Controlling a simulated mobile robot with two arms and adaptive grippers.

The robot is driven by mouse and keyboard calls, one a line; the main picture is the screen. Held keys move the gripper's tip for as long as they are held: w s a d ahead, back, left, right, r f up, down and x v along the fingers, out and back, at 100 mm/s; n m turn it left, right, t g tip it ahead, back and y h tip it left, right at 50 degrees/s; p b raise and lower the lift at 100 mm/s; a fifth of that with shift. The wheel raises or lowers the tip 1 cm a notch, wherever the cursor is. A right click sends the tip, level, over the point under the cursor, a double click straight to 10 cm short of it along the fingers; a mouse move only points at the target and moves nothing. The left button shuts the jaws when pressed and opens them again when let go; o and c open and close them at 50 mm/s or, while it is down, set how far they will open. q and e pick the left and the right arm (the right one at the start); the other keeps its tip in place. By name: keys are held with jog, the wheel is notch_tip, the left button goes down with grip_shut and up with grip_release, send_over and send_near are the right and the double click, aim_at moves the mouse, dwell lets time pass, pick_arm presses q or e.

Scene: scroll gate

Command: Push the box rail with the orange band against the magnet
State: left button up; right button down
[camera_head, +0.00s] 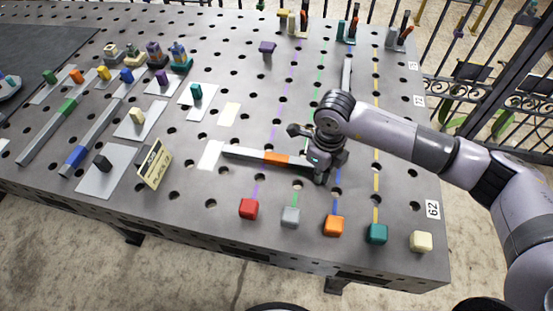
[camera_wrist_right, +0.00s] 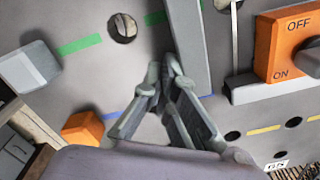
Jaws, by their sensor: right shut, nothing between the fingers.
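The box rail (camera_head: 240,154) is a grey bar with an orange band. It lies across the right half of the table in the head view, and its plain grey part also shows in the right wrist view (camera_wrist_right: 188,45). My right gripper (camera_head: 321,174) is shut and empty, low at the rail's right end. In the wrist view its fingertips (camera_wrist_right: 171,72) are on the rail's near side; I cannot tell whether they touch it. The magnet (camera_wrist_right: 288,48), with an orange ON/OFF housing, stands across a gap on the rail's other side. My right wrist seems to hide it in the head view.
Coloured cubes, including an orange one (camera_head: 333,226), line the front edge. A white patch (camera_head: 210,154) lies by the rail's left end. Another grey bar (camera_head: 347,75) lies further back. Other rails with green and blue bands (camera_head: 75,155) are at the left.

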jog(key=shift+w+d+b, duration=0.2)
jog(key=shift+w+b, duration=0.25)
jog(key=shift+w, duration=0.3)
jog(key=shift+w+d+b, duration=0.2)
jog(key=shift+w+b, duration=0.2)
jog(key=shift+w, duration=0.3)
jog(key=shift+w+d+b, duration=0.2)
jog(key=shift+w+b, duration=0.25)
jog(key=shift+w, duration=0.3)
jog(key=shift+w+d+r+b, duration=0.1)
jog(key=shift+w+b, duration=0.2)
jog(key=shift+w, duration=0.1)
jog(key=shift+w+d, duration=0.1)
jog(key=shift+w, duration=0.05)
jog(key=shift+r, duration=0.1)
jog(key=shift+s, duration=0.65)
jog(key=shift+s+a+p, duration=0.35)
jog(key=shift+s+a, duration=0.05)
jog(key=shift+s, duration=0.2)
